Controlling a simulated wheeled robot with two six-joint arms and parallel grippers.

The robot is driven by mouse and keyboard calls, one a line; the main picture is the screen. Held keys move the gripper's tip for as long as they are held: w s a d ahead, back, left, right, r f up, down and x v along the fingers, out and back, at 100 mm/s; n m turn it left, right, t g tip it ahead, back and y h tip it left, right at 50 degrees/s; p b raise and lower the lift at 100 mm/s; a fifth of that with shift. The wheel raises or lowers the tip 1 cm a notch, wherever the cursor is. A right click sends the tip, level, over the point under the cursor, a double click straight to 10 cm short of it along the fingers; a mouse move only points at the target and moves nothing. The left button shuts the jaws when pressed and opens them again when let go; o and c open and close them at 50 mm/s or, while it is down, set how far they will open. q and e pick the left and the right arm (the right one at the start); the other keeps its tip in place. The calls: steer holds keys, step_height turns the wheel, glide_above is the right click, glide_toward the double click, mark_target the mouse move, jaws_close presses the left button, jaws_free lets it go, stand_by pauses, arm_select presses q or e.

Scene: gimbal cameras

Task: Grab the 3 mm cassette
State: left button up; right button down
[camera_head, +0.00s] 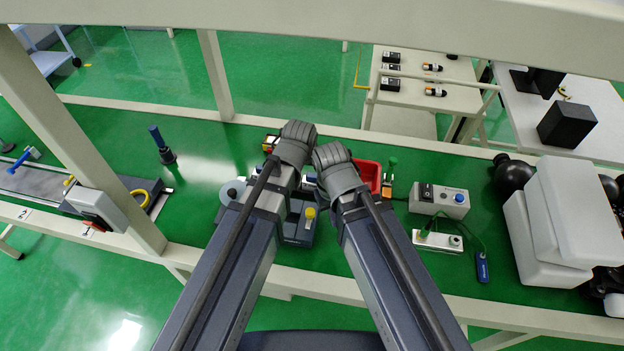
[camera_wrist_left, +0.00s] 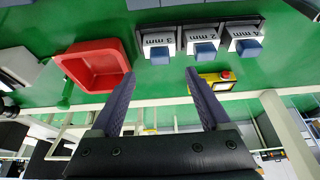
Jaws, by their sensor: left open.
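In the left wrist view three cassettes with blue blocks and white labels sit side by side in a dark rack (camera_wrist_left: 262,22). The leftmost label appears to read 3 mm, and I take this as the 3 mm cassette (camera_wrist_left: 159,44). My left gripper (camera_wrist_left: 160,78) is open, its two fingers spread below that cassette in the picture, with nothing visible between them. In the head view my left gripper (camera_head: 296,140) and right gripper (camera_head: 333,160) are close together over the bench. Their fingers and the cassettes are largely hidden there by my arms.
A red bin (camera_wrist_left: 95,65) stands left of the cassettes in the wrist view. A yellow box with a red button (camera_wrist_left: 218,79) is close to the right finger. In the head view a grey control box (camera_head: 438,200) and white containers (camera_head: 550,225) stand to the right.

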mark_target(312, 175)
arm_select(q)
steer(key=shift+w+b+x, duration=0.15)
steer(key=shift+b+x, duration=1.6)
steer(key=shift+x, duration=0.25)
steer(key=shift+w+b+x, duration=0.1)
steer(key=shift+b+x, duration=1.6)
steer(key=shift+x, duration=0.3)
arm_select(e)
steer(key=shift+f, duration=3.55)
arm_select(q)
steer(key=shift+r, duration=0.2)
arm_select(e)
steer(key=shift+r, duration=0.1)
arm_select(q)
jaws_close()
